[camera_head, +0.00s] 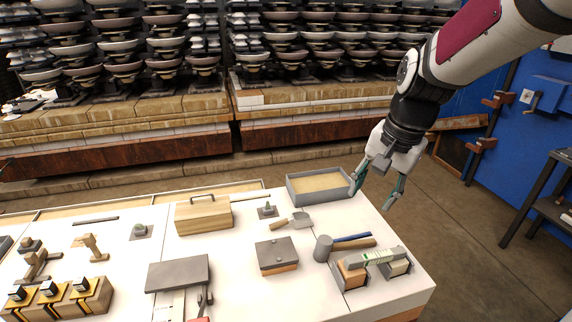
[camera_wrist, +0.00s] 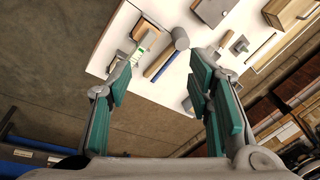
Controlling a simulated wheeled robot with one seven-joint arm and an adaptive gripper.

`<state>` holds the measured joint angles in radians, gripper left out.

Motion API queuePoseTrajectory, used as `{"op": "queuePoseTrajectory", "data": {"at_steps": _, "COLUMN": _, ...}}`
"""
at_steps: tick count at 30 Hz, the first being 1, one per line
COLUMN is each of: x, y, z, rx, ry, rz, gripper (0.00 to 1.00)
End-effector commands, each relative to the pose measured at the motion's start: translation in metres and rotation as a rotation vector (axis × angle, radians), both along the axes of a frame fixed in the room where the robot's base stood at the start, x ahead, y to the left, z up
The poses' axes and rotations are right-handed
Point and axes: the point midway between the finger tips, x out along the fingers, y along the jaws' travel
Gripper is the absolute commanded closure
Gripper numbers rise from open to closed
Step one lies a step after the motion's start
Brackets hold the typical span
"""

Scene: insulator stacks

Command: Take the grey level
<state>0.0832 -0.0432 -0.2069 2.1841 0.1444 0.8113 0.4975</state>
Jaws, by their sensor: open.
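The grey level (camera_head: 372,257), a light bar with green markings, lies near the right front corner of the white table (camera_head: 225,252). It rests across wooden-topped blocks. In the wrist view the level (camera_wrist: 146,46) is small, beyond the fingertips and near the table edge. My gripper (camera_head: 377,187) is open and empty. It hangs above the table's right edge, behind the level and well apart from it. Its green finger pads (camera_wrist: 160,85) frame the floor and the table edge in the wrist view.
A hammer (camera_head: 324,247) with a grey head lies just left of the level, beside a blue-handled tool (camera_head: 352,238). A grey tray (camera_head: 319,187) stands at the back right. A lidded wooden block (camera_head: 277,257) and a wooden toolbox (camera_head: 203,214) are further left.

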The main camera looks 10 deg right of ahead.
Motion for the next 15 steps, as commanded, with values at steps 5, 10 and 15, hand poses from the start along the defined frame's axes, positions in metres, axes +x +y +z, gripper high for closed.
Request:
{"op": "queuePoseTrajectory", "data": {"at_steps": 5, "x": 0.047, "y": -0.046, "z": -0.076, "rx": 0.033, "ry": 0.110, "rz": -0.278, "gripper": 0.53}}
{"op": "queuePoseTrajectory", "data": {"at_steps": 10, "x": 0.070, "y": -0.085, "z": -0.135, "rx": 0.032, "ry": 0.181, "rz": -0.494, "gripper": 0.53}}
{"op": "queuePoseTrajectory", "data": {"at_steps": 15, "x": 0.079, "y": -0.107, "z": -0.171, "rx": 0.023, "ry": 0.217, "rz": -0.618, "gripper": 0.53}}
